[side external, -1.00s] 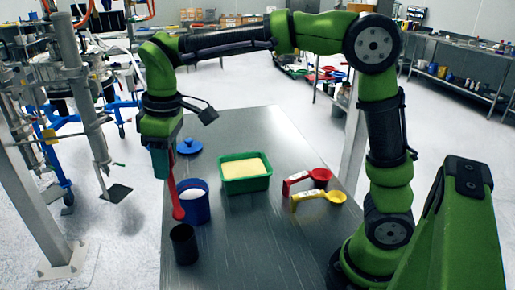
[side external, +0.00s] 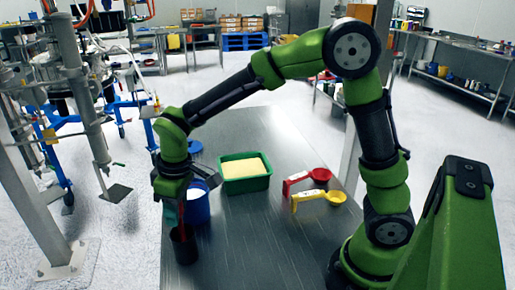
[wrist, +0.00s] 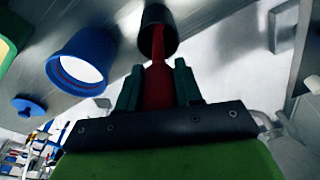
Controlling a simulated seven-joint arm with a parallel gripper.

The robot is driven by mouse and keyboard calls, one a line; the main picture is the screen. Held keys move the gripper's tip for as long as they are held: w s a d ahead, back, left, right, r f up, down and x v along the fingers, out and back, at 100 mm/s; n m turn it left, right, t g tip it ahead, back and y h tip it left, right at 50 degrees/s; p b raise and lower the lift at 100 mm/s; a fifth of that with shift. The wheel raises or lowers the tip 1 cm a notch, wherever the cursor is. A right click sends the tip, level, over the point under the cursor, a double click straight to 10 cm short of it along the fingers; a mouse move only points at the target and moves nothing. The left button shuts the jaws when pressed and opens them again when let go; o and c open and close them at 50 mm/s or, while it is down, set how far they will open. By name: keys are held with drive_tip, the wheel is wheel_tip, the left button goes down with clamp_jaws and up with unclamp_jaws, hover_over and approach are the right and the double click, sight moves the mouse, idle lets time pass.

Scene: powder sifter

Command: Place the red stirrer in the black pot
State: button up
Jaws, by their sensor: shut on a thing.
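The black pot (side external: 184,249) stands near the front left of the metal table. My gripper (side external: 172,206) is right above it, shut on the red stirrer (side external: 181,222). The stirrer points down and its lower end is inside the pot's mouth. In the wrist view the red stirrer (wrist: 158,82) sits between the two fingers of my gripper (wrist: 158,85), and its far end reaches into the black pot (wrist: 150,22). The stirrer's tip is hidden inside the pot, so I cannot tell whether it touches the bottom.
A blue container (side external: 198,206) with white contents stands just behind the pot, close to my gripper. A green tray (side external: 245,183) of yellow powder is further back. A red scoop (side external: 308,180) and a yellow scoop (side external: 318,199) lie to the right. A blue lid (side external: 195,147) lies behind.

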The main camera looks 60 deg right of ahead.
drive_tip(key=shift+f, duration=0.1)
drive_tip(key=o, duration=1)
drive_tip(key=shift+o, duration=0.2)
drive_tip(key=r, duration=0.3)
drive_tip(key=s+r, duration=0.1)
drive_tip(key=r, duration=0.7)
drive_tip(key=shift+s+d, duration=0.2)
drive_tip(key=shift+d, duration=0.1)
drive_tip(key=s+d+m+t, duration=0.2)
drive_tip(key=s+d+m, duration=0.2)
drive_tip(key=s, duration=0.3)
drive_tip(key=s+d+m+t+y, duration=0.1)
drive_tip(key=s+d+m+t, duration=0.2)
drive_tip(key=s+d, duration=0.3)
drive_tip(key=shift+s+d+r+m+t, duration=0.2)
drive_tip(key=shift+s+m+t, duration=0.1)
drive_tip(key=shift+s+m, duration=0.55)
